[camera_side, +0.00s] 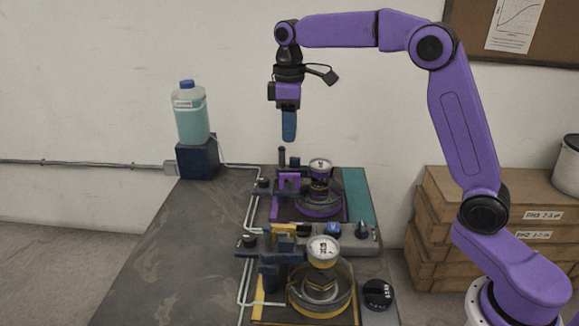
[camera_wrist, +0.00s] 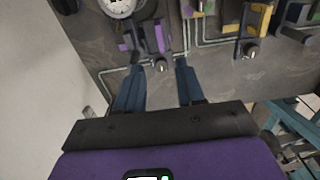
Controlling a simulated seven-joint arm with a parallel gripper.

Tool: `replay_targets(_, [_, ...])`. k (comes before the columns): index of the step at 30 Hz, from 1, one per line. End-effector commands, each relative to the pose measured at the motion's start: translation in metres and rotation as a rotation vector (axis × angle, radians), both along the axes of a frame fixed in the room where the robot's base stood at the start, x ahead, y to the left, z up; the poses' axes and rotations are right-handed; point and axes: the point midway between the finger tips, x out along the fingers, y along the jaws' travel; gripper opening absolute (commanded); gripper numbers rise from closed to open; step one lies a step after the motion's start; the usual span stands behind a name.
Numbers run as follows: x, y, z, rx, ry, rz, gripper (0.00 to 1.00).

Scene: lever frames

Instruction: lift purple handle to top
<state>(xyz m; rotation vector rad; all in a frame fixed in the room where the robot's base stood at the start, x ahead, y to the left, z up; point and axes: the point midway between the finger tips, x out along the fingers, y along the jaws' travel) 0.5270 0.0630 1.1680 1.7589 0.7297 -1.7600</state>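The purple handle (camera_side: 289,181) appears as a small purple bracket on the left of the far, purple-trimmed lever frame (camera_side: 318,212) in the side view. In the wrist view, a purple upright piece (camera_wrist: 159,38) that looks like the same handle lies just beyond the fingertips. My gripper (camera_side: 289,139) hangs pointing down above this frame, clear of it. In the wrist view my gripper (camera_wrist: 158,65) has its two blue fingers well apart with nothing between them. The handle's exact position along its travel is hard to tell.
A second, yellow-trimmed frame (camera_side: 320,290) stands nearer the camera. Both frames carry round gauges, and thin pipes run along the dark bench (camera_side: 180,255). A bottle (camera_side: 191,115) on a dark block stands at the back left. The bench's left side is bare.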

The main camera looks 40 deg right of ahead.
Motion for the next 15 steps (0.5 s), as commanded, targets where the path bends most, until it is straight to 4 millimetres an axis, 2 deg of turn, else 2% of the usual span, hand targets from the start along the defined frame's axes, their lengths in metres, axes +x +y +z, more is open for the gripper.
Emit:
replay_targets(6, [-0.001,-0.001,-0.043,-0.001,0.006,-0.001,0.38])
replay_targets(15, [-0.001,0.000,-0.091,-0.001,0.004,0.000,0.38])
